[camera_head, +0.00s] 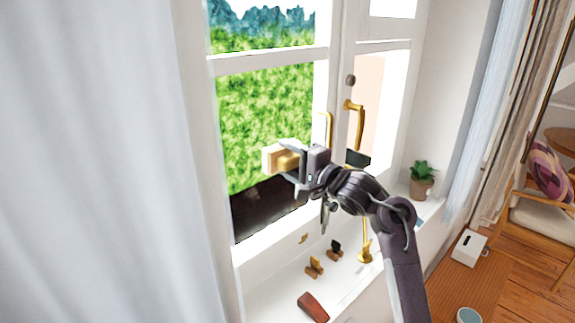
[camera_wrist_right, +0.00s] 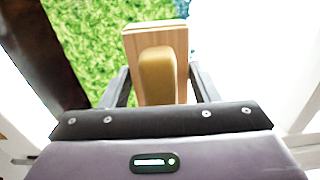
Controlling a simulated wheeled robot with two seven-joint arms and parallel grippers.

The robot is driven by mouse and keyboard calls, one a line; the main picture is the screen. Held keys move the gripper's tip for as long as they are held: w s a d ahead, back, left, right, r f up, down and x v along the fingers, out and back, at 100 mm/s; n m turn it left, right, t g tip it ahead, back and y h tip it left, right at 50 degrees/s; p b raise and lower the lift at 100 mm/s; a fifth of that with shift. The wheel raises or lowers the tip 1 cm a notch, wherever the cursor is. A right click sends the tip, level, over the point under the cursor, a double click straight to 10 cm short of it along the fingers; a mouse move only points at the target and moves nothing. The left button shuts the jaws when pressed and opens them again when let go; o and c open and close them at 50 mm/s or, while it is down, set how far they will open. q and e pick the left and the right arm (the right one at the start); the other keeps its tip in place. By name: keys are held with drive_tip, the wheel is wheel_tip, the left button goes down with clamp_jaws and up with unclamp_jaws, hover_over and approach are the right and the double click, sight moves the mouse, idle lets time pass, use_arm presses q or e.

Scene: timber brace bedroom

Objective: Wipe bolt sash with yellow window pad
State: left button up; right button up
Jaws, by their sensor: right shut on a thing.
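My right gripper (camera_head: 291,161) is shut on the yellow window pad (camera_head: 270,159), a pale wood block with a yellow grip. In the right wrist view the pad (camera_wrist_right: 157,78) stands upright between the two fingers of my right gripper (camera_wrist_right: 162,90). The pad is in front of the left window sash (camera_head: 262,63), which has a white frame and shows green foliage through its glass. I cannot tell whether the pad touches the glass. Brass handles (camera_head: 353,124) are on the middle frame; which sash is the bolt sash is not clear. My left gripper is out of view.
The white sill below holds small brass fittings (camera_head: 314,267), a reddish-brown wedge (camera_head: 313,306) and a potted plant (camera_head: 422,179) at right. A white curtain (camera_head: 95,160) hangs at left. A white box (camera_head: 468,247) stands at lower right.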

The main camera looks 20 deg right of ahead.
sight(269, 160)
drive_tip(key=shift+a+r, duration=0.1)
drive_tip(key=shift+r, duration=0.65)
drive_tip(key=shift+s+a+f, duration=0.1)
drive_tip(key=shift+s+a, duration=0.15)
drive_tip(key=shift+a, duration=0.45)
drive_tip(key=shift+s+a+r, duration=0.1)
drive_tip(key=shift+s+a, duration=0.2)
drive_tip(key=shift+a, duration=0.4)
drive_tip(key=shift+s+a+f, duration=0.1)
drive_tip(key=shift+s+a, duration=0.15)
drive_tip(key=shift+a, duration=0.45)
drive_tip(key=shift+s+a, duration=0.35)
drive_tip(key=shift+a, duration=0.6)
drive_tip(key=shift+s+a, duration=0.35)
drive_tip(key=shift+a, duration=0.65)
drive_tip(key=shift+s+a, duration=0.35)
drive_tip(key=shift+a, duration=0.6)
drive_tip(key=shift+d, duration=0.1)
drive_tip(key=shift+s+d, duration=0.2)
drive_tip(key=shift+s, duration=0.25)
drive_tip(key=shift+v, duration=2.45)
